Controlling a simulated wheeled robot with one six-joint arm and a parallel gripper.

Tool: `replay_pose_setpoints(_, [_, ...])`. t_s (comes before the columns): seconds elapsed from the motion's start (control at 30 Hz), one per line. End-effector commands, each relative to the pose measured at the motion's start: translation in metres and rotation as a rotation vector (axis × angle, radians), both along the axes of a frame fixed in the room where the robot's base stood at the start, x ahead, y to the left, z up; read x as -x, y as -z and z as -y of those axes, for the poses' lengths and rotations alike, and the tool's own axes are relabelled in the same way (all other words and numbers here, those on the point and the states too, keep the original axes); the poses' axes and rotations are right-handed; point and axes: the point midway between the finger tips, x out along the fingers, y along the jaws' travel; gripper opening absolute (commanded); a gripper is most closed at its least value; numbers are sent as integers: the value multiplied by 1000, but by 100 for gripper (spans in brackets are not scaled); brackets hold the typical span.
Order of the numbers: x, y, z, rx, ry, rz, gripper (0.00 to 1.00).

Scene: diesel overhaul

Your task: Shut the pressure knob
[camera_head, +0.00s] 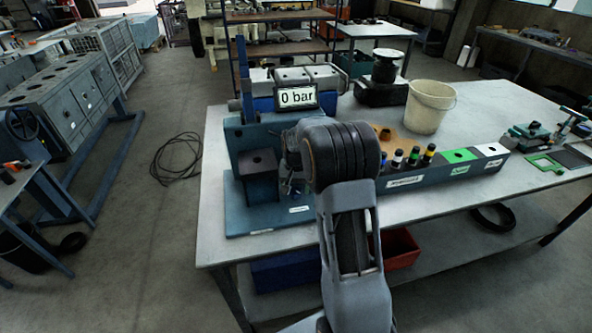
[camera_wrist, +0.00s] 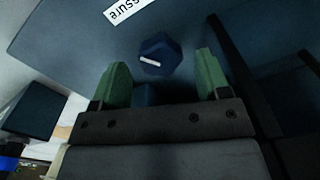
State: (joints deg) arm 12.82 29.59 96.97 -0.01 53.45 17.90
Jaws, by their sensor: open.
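The pressure knob (camera_wrist: 160,54) is a dark blue, many-sided knob with a white line on its face. It shows in the wrist view on a blue surface, below a white label ending in "ssure" (camera_wrist: 127,8). My gripper (camera_wrist: 162,76) is open, with its two green fingertips on either side of the lower part of the view. The knob appears between and just beyond the tips; whether they are level with it in depth I cannot tell. In the head view my arm hides the knob and the gripper.
A blue block with a dark top (camera_head: 258,162) stands left of my arm. A long tray (camera_head: 420,178) with several coloured bottles lies to the right. A white bucket (camera_head: 430,105) stands behind it on the light table (camera_head: 215,185).

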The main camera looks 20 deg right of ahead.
Motion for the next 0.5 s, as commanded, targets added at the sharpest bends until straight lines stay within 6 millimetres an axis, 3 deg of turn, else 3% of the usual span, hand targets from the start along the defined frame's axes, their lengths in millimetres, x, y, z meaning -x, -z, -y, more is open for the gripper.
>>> replay_pose_setpoints(0.3, [-1, -65, 0, 2, 0, 5, 69])
replay_pose_setpoints(0.5, [0, -93, 0, 1, 0, 3, 69])
